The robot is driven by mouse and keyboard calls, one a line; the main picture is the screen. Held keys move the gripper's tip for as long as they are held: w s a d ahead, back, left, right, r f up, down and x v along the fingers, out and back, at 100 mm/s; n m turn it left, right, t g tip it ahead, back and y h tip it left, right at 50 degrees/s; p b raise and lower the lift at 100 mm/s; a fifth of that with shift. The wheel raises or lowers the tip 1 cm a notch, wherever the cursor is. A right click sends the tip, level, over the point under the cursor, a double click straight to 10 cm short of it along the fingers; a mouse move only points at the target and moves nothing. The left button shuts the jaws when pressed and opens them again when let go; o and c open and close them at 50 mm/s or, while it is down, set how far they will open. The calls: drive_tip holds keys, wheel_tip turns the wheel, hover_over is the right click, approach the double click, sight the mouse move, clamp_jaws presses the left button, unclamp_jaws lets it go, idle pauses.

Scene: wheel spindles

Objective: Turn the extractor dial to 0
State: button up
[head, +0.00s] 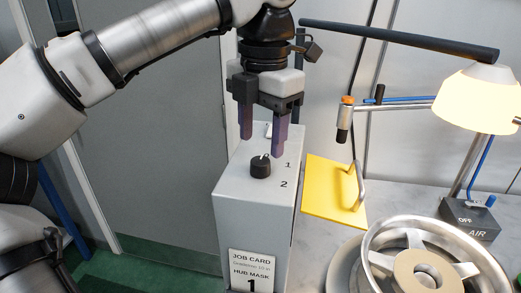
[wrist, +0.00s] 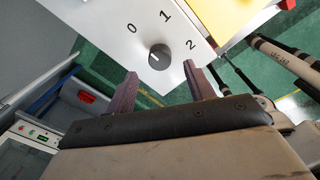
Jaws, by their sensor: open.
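The extractor dial (head: 261,168) is a small round black knob with a pale pointer mark, on the sloping top of a light grey box (head: 240,205). The dial also shows in the wrist view (wrist: 158,57), with 0, 1 and 2 printed around it. Which number the mark faces is too small to tell surely. In the head view the 0 cannot be seen. My gripper (head: 262,145) is open and empty, pointing down, apart from the dial and just behind it in the picture. In the wrist view its purple fingertips (wrist: 160,70) lie either side of the dial's line.
A yellow plate (head: 325,190) with a metal handle stands right of the box. A lit lamp (head: 480,98), a black AIR box (head: 468,218) and a metal wheel (head: 425,262) are further right. A job card (head: 252,268) is on the box front.

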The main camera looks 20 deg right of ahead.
sight(263, 162)
wheel_tip(263, 162, up, 10)
drive_tip(key=p, duration=0.6)
drive_tip(key=shift+s+f+p, duration=0.2)
drive_tip(key=shift+p, duration=0.1)
